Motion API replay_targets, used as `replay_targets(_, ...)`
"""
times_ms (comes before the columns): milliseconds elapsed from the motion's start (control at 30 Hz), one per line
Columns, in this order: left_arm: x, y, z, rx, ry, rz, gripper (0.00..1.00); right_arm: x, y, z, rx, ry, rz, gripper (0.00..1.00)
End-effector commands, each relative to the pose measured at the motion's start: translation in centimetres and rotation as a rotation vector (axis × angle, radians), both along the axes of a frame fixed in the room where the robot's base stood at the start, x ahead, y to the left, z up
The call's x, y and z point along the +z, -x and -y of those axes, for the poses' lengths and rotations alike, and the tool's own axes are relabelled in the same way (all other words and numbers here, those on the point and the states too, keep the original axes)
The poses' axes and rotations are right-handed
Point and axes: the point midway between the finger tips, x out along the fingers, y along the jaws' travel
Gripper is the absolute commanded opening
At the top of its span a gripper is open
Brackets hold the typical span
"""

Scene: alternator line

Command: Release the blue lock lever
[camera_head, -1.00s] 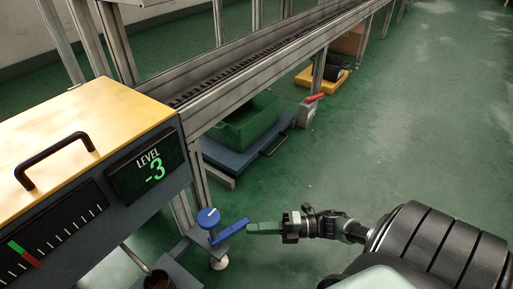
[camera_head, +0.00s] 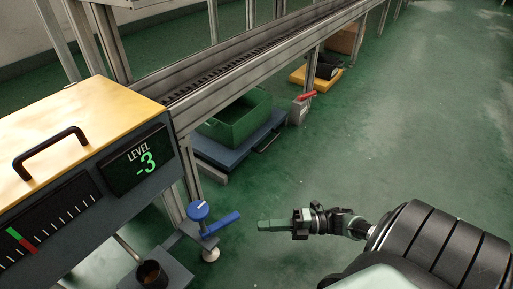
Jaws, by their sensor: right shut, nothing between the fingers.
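The blue lock lever (camera_head: 220,224) sticks out to the right from a bracket low on the line's frame, beside a blue round knob (camera_head: 199,210) with a pale mark on top. My right gripper (camera_head: 260,225) is shut and empty, its green fingertips pointing left at the lever. A small gap of floor shows between fingertips and lever. My left gripper is not in view.
A level box (camera_head: 120,110) with a yellow top, handle and display reading -3 stands at left. A green crate (camera_head: 236,118) sits on a blue platform under the conveyor (camera_head: 260,50). A red lever (camera_head: 306,96) is farther back. Floor at right is clear.

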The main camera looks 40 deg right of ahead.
Motion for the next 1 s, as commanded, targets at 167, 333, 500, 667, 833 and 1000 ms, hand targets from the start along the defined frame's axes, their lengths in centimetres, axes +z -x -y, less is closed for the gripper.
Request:
replay_targets(167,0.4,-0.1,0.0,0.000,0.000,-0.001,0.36,0.0,1.0,3.0,-0.002,0.002,-0.001,0.00)
replay_targets(333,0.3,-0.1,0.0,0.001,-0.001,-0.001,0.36,0.0,1.6,4.7,0.000,0.001,-0.001,0.00)
replay_targets(500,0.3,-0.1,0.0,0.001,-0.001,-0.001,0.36,0.0,1.8,5.1,0.001,-0.001,0.000,0.00)
replay_targets(667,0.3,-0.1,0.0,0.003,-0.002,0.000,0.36,0.0,1.9,5.1,0.002,-0.001,0.000,0.00)
replay_targets(833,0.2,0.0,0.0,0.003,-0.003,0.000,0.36,0.0,1.9,5.1,0.002,-0.001,-0.001,0.00)
replay_targets(1000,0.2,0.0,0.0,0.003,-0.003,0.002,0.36,0.0,1.9,5.1,0.002,-0.001,-0.001,0.00)
